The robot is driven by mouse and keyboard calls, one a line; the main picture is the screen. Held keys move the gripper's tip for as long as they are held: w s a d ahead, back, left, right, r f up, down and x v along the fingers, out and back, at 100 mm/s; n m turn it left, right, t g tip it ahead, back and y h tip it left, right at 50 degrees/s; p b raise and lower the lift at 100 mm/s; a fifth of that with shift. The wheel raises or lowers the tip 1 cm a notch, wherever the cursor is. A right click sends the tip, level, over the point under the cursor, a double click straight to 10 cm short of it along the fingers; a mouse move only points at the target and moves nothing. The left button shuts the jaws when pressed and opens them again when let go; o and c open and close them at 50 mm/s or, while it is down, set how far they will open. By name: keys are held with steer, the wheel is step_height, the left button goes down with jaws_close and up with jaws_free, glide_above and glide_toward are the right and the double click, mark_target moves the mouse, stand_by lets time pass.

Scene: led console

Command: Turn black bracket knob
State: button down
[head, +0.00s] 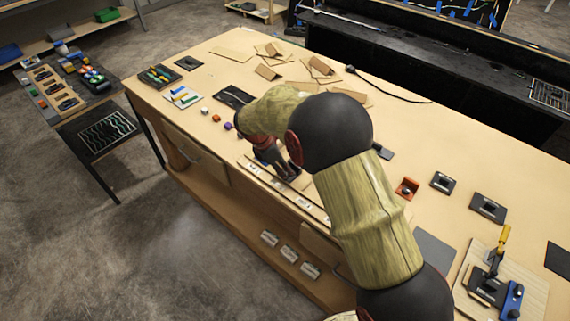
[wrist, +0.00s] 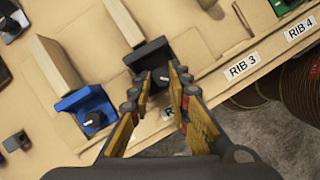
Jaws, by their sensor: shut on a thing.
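The black bracket (wrist: 148,54) sits on the wooden board at the end of a wooden rib, near the top middle of the wrist view. My gripper (wrist: 160,75) is at its front face. The fingers are closed in on the small knob there, one on each side, and the knob is mostly hidden between them. In the head view my gripper (head: 283,168) points down at the labelled board at the table's front edge, and my arm hides much of that area.
A blue bracket (wrist: 82,102) with a dark knob stands close left of the black one. Labels RIB 3 (wrist: 243,66) and RIB 4 (wrist: 299,28) run along the board's front. A green bracket (wrist: 286,5) is partly visible at upper right. An orange part (head: 407,188) lies on the table.

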steer(key=m+p, duration=0.1)
steer(key=m, duration=0.1)
steer(key=m+g+p, duration=0.2)
steer(key=m, duration=0.1)
steer(key=shift+w+r+m, duration=0.15)
steer(key=shift+w+m, duration=0.15)
steer(key=shift+w, duration=0.05)
steer(key=m+p, duration=0.1)
steer(key=m, duration=0.1)
steer(key=m+g+p, duration=0.1)
steer(key=shift+w+m+g+y, duration=0.15)
steer(key=shift+m+g+y, duration=0.15)
steer(key=shift+m, duration=0.1)
steer(key=shift+w+d+m, duration=0.1)
steer(key=shift+m, duration=0.7)
steer(key=c, duration=1.9)
jaws_free()
steer(key=shift+g+y, duration=0.3)
